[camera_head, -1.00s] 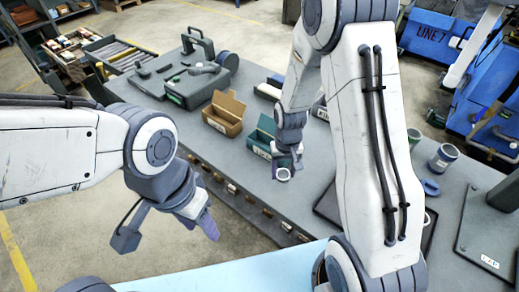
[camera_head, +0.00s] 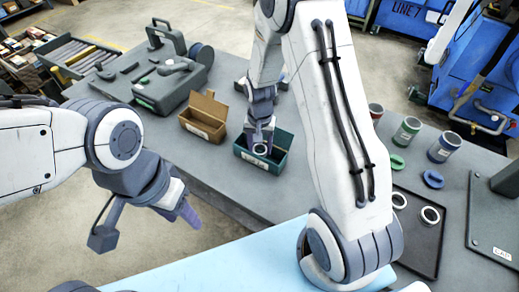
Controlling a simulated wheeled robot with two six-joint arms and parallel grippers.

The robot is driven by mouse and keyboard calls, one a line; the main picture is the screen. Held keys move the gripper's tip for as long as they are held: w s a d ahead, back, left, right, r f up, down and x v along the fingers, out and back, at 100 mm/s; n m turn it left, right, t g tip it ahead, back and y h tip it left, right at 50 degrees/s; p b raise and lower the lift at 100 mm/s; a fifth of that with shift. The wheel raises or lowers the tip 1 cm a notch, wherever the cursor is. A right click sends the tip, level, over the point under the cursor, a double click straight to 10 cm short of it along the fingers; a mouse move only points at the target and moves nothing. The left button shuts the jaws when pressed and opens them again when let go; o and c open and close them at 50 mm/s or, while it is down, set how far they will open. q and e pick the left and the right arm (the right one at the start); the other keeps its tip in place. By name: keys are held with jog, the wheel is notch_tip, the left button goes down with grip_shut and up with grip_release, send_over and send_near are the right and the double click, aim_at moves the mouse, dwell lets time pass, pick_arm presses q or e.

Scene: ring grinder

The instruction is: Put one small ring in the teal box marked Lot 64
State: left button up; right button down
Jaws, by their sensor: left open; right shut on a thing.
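My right gripper (camera_head: 260,145) is over the teal box (camera_head: 277,165), with its fingers at the box opening. It is shut on a small pale ring (camera_head: 260,149), which sits at or just above the rim; its exact height is hard to tell. The label on the box front is too small to read. My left gripper (camera_head: 184,214) is open and empty, off the front edge of the table at the left.
A brown open box (camera_head: 205,115) stands left of the teal box, with a grey-green tool case (camera_head: 172,85) further left. Red, green and blue marked cups (camera_head: 444,147) stand at the right, near green and blue oval pieces (camera_head: 433,179). A plate (camera_head: 494,235) lies at the far right.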

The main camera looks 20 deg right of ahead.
notch_tip(320, 180, down, 2)
jog(key=shift+f, duration=0.25)
jog(key=shift+f, duration=0.1)
jog(key=shift+c, duration=2.4)
grip_release()
